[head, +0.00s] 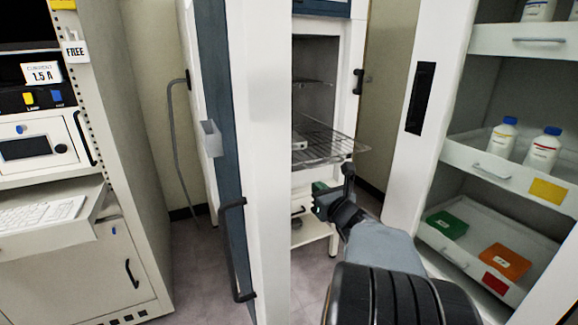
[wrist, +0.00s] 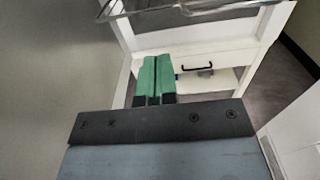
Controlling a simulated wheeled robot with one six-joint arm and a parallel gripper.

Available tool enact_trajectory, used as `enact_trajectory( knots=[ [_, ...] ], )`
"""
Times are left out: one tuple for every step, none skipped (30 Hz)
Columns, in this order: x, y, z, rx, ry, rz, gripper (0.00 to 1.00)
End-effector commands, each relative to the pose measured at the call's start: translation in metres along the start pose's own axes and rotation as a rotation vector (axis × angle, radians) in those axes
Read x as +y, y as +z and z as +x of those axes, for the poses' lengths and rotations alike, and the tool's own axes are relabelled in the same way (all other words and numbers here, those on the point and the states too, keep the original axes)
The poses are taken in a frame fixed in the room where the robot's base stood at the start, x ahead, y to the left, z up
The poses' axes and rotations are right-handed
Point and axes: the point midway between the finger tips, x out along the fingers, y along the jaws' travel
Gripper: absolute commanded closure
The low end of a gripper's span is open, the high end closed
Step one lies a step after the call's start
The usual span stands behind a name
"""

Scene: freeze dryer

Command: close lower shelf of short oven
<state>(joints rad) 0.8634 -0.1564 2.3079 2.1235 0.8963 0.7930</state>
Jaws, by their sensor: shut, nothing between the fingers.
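The short oven (head: 355,45) has a white frame and a grey interior, open towards me in the head view. Its lower wire shelf (head: 340,150) sticks out past the front of the frame, with a small light box on it at the left. An upper wire shelf (head: 312,82) sits inside. My gripper (head: 318,190) is just below and in front of the lower shelf, its green fingers together and empty. In the wrist view the green fingers (wrist: 152,72) point at the white stand, and the shelf's wire edge (wrist: 190,8) crosses the top.
A tall white and blue door panel (head: 255,150) stands close on the left. A white stand (wrist: 210,50) with a black-handled drawer is under the oven. Open shelves with bottles (head: 500,140) and green and orange boxes (head: 505,262) are at the right.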

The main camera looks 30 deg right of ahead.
Motion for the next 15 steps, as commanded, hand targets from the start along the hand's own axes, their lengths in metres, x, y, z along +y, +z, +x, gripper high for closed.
enact_trajectory(
  knots=[
    [0.0, -0.001, 0.006, 0.0, 0.003, -0.001, 1.0],
    [0.001, -0.002, 0.01, 0.0, 0.003, -0.001, 1.0],
    [0.001, -0.002, 0.017, 0.001, 0.004, -0.001, 1.0],
    [0.001, -0.002, 0.022, 0.0, 0.004, 0.0, 1.0],
    [0.001, -0.002, 0.027, 0.0, 0.004, -0.001, 1.0],
    [0.001, -0.003, 0.035, 0.002, 0.004, -0.001, 1.0],
    [0.001, -0.003, 0.041, 0.0, 0.004, -0.001, 1.0],
    [0.002, -0.003, 0.047, 0.001, 0.005, 0.0, 1.0],
    [0.001, -0.002, 0.055, 0.001, 0.004, -0.001, 1.0],
    [0.001, -0.003, 0.061, 0.001, 0.004, 0.0, 1.0],
    [0.001, -0.003, 0.066, 0.001, 0.004, 0.0, 1.0],
    [0.001, -0.003, 0.074, 0.001, 0.003, 0.0, 1.0],
    [0.001, -0.002, 0.079, 0.001, 0.004, 0.0, 1.0],
    [0.001, -0.002, 0.084, 0.0, 0.004, -0.001, 1.0],
    [0.001, -0.002, 0.091, 0.001, 0.003, -0.001, 1.0]
  ],
)
